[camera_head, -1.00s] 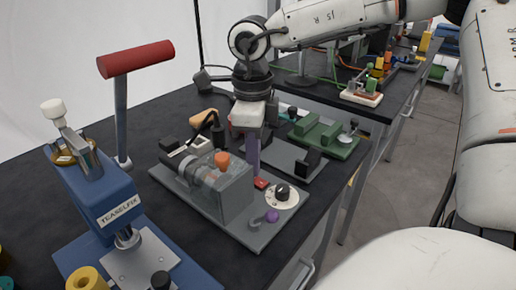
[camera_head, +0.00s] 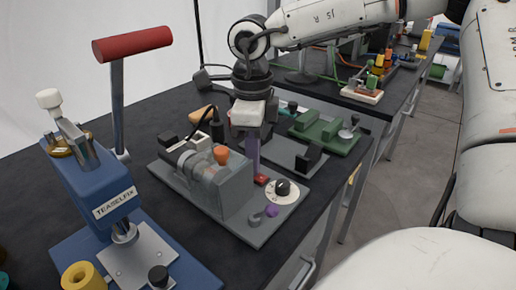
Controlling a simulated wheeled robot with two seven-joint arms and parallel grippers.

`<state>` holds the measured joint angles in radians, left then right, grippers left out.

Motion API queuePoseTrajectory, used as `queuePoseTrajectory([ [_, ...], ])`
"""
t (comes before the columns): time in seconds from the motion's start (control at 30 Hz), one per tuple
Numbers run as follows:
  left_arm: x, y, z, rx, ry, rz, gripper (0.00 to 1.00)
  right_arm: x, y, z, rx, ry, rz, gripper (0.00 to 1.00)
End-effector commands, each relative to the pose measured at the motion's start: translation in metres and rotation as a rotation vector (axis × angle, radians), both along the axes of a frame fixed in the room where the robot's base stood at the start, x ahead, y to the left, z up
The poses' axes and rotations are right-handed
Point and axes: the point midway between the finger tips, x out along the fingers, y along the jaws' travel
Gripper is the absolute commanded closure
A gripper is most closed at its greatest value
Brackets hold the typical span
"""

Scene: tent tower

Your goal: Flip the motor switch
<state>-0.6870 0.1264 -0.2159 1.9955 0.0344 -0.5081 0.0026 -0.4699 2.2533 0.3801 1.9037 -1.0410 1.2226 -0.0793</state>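A small red switch (camera_head: 262,180) sits on the grey base plate (camera_head: 255,234) of a motor unit, between the grey housing and a round white dial with a black knob (camera_head: 283,188). My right gripper (camera_head: 253,170) comes down from above, with its purplish fingers pointing down just behind and left of the red switch. The grey housing hides part of the fingertips, so I cannot tell whether they touch the switch. Only one finger shows clearly, and the gap between the fingers is not visible. My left gripper is not in view.
A blue press (camera_head: 95,195) with a red handle (camera_head: 132,43) stands at the front left. The motor unit carries an orange knob (camera_head: 222,154) and a purple knob (camera_head: 272,211). A green device (camera_head: 325,132) is behind. Black tabletop is free at the left.

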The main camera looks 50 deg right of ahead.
Motion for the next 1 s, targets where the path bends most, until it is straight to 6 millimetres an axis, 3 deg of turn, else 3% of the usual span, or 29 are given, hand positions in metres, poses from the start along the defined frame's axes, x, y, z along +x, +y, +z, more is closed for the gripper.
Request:
queuePoseTrajectory([
  [1.0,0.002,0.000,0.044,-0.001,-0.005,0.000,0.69,-0.001,0.000,0.069,0.001,0.003,0.000,1.00],
])
